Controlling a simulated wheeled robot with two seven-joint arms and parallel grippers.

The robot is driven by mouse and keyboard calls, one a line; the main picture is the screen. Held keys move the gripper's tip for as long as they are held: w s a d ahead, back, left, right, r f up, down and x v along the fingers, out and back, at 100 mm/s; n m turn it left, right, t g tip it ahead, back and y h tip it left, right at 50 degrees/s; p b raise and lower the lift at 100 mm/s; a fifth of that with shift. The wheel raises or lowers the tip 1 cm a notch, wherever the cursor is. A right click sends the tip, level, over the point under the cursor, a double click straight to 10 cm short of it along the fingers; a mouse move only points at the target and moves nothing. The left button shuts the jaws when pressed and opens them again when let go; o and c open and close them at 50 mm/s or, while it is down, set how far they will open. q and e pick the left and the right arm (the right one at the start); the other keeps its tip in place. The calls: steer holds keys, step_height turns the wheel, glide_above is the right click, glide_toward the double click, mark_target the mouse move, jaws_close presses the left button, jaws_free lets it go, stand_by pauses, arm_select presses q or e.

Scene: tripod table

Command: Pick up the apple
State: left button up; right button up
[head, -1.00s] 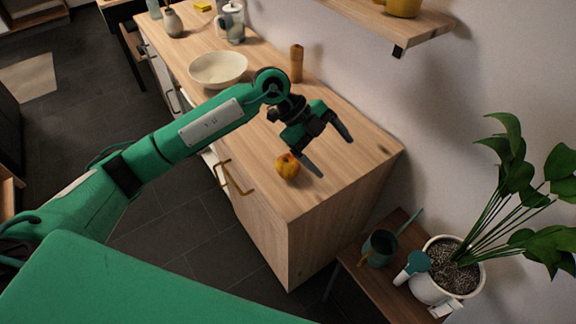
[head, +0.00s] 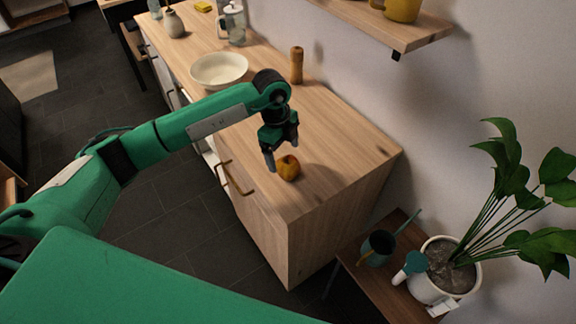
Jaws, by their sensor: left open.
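An orange-yellow apple (head: 289,168) sits on the wooden counter (head: 335,165) near its front edge. My left gripper (head: 283,160) is open and points downward at the apple. One finger shows at the apple's left side and the other behind it to the upper right. I cannot tell whether either finger touches the apple. My right gripper is not in view.
A white bowl (head: 218,70) and a wooden mill (head: 296,65) stand farther back on the counter. A shelf (head: 385,28) with a yellow pot (head: 403,8) juts from the wall above. A plant (head: 520,190) and a watering can (head: 377,247) stand lower right.

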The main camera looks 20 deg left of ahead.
mark_target(287, 160)
arm_select(q)
steer(key=f, duration=0.1)
steer(key=d+f+p, duration=0.1)
steer(key=f, duration=0.1)
steer(key=s+f+p, duration=0.1)
steer(key=shift+d+f, duration=0.3)
steer(key=shift+f, duration=0.3)
steer(key=c, duration=1.2)
steer(key=shift+r, duration=0.1)
